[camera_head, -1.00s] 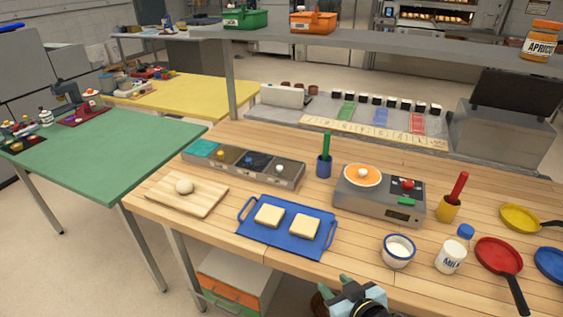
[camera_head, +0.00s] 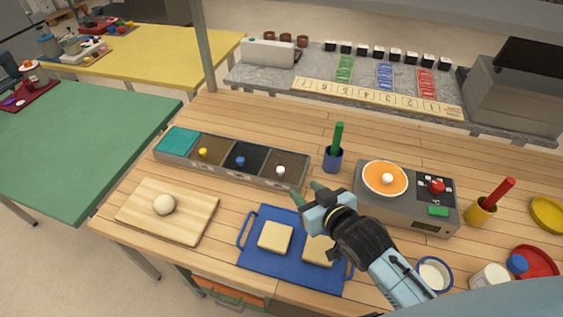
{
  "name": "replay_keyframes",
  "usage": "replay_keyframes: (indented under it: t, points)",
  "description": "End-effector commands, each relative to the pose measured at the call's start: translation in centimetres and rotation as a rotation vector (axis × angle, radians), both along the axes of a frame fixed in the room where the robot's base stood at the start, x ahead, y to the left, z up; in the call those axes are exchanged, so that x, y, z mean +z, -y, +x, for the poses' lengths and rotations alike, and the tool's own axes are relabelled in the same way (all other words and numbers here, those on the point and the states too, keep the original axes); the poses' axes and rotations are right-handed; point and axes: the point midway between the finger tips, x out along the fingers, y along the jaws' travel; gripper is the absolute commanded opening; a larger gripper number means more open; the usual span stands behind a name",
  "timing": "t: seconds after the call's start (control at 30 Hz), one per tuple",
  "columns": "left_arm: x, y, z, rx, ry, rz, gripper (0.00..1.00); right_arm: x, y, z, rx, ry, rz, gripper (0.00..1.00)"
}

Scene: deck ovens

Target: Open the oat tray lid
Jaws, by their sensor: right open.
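A long grey box (camera_head: 228,177) with several sections lies across the left half of the wooden table. Its leftmost section (camera_head: 178,141) is teal. The others have flat lids with a yellow knob (camera_head: 203,152), a blue knob (camera_head: 241,161) and a white knob (camera_head: 280,170), all seated. I cannot read any label that tells which section holds oats. My right gripper (camera_head: 308,193) is open and empty. It is in front and to the right of the white-knob end, over the far edge of the blue tray. My left gripper is not in view.
A cutting board with a dough ball (camera_head: 164,204) is in front of the box. A blue tray (camera_head: 265,268) with two pale slabs lies below my right arm. A blue cup with a green handle (camera_head: 333,159) and a grey scale-like device (camera_head: 408,205) stand to the right.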

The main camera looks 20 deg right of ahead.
Motion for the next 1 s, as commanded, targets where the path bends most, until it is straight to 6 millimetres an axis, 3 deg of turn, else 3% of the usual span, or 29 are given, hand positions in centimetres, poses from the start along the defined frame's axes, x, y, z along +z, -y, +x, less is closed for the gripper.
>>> replay_keyframes:
  t: [0.5,0.7,1.0]
  points:
    - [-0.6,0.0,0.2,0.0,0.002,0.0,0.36,-3.6,-1.7,8.9,0.0,0.001,0.001,0.41]
    - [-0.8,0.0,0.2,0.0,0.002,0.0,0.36,-4.4,-2.0,10.5,0.0,0.001,0.0,0.41]
    - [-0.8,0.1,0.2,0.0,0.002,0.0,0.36,-4.5,-2.1,10.9,0.0,0.001,0.0,0.41]
